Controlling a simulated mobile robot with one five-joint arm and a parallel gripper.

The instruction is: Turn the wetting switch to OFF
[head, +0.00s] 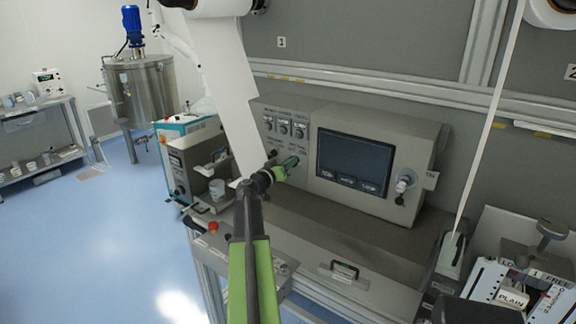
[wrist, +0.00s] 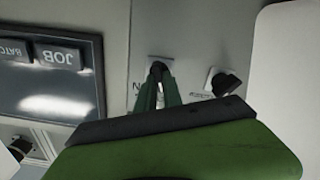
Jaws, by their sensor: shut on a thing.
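The grey control box (head: 425,150) carries several black rotary switches beside a screen. My gripper (head: 288,165) reaches the lower row of switches, left of the screen. In the wrist view my gripper (wrist: 157,88) has its green fingers together around a small black switch knob (wrist: 157,68) on a white plate. The fingers hide most of this knob. A second black knob (wrist: 225,83) stands beside it, free, its handle tilted. Part of a label with an N shows beside the gripped knob; I cannot read which switch is the wetting one.
A white web (head: 228,90) hangs close left of the panel. A red stop button (head: 212,227) and a drawer handle (head: 342,269) are below. Floor at left is clear.

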